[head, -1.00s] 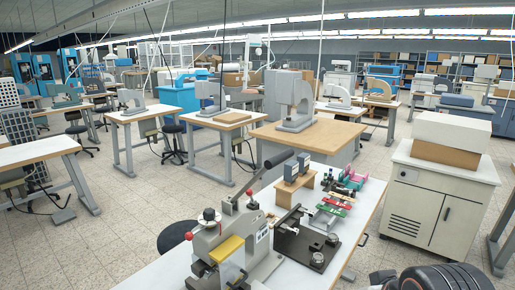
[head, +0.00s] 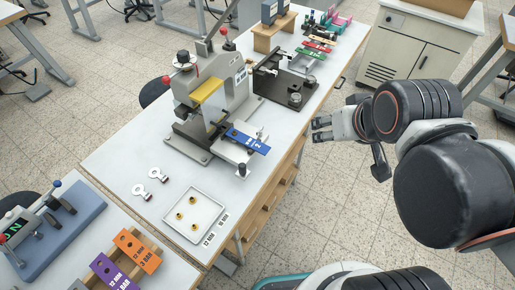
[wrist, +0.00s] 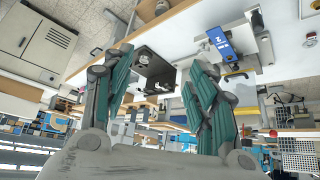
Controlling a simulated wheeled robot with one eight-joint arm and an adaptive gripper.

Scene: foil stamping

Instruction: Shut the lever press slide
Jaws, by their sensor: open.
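The lever press (head: 218,100), grey with a yellow bar and red knobs, stands on the white bench. Its slide (head: 232,152) sticks out of the front toward the lower right, carrying a blue labelled plate (head: 247,141) with a small dark-based post at its outer end. The blue plate also shows in the wrist view (wrist: 219,42), which looks upside down. My gripper (head: 318,130) is off the bench's right edge, to the right of the slide and apart from it. Its two green-padded fingers (wrist: 163,58) are spread and empty.
A black fixture (head: 285,83) stands behind the press on the right. A white tray with brass pieces (head: 194,214) and two small metal parts (head: 148,182) lie in front. Orange (head: 137,251) and purple plates sit on the near bench.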

